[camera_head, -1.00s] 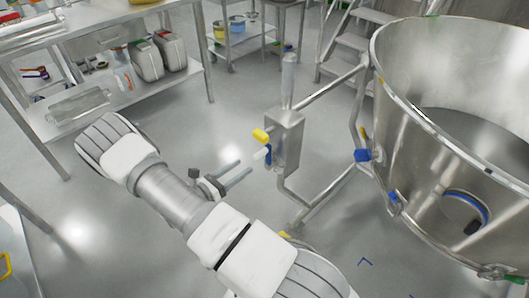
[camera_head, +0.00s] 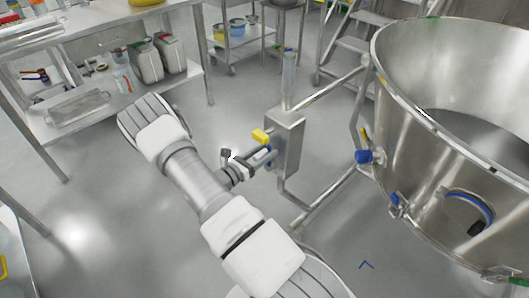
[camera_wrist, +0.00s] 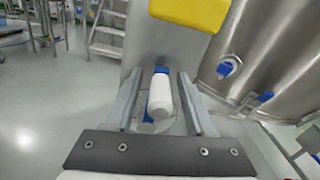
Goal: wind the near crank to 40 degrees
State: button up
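A grey metal box (camera_head: 289,140) on a stand carries a yellow block (camera_head: 260,136) and a blue crank arm with a white handle. In the wrist view the white crank handle (camera_wrist: 160,98) points towards me, with its blue part (camera_wrist: 161,70) behind it. My gripper (camera_wrist: 158,76) is open, one finger on each side of the handle, with gaps visible on both sides. The yellow block (camera_wrist: 192,12) is above the fingers. In the head view my gripper (camera_head: 266,157) is at the box face and hides most of the crank handle.
A large steel bowl (camera_head: 400,130) with blue fittings stands right of the box, joined to it by pipes. Metal steps (camera_head: 345,45) are behind. A shelf bench (camera_head: 110,100) with containers is at the left. The floor between is clear.

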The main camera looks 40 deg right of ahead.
grip_shut()
dwell(1.2)
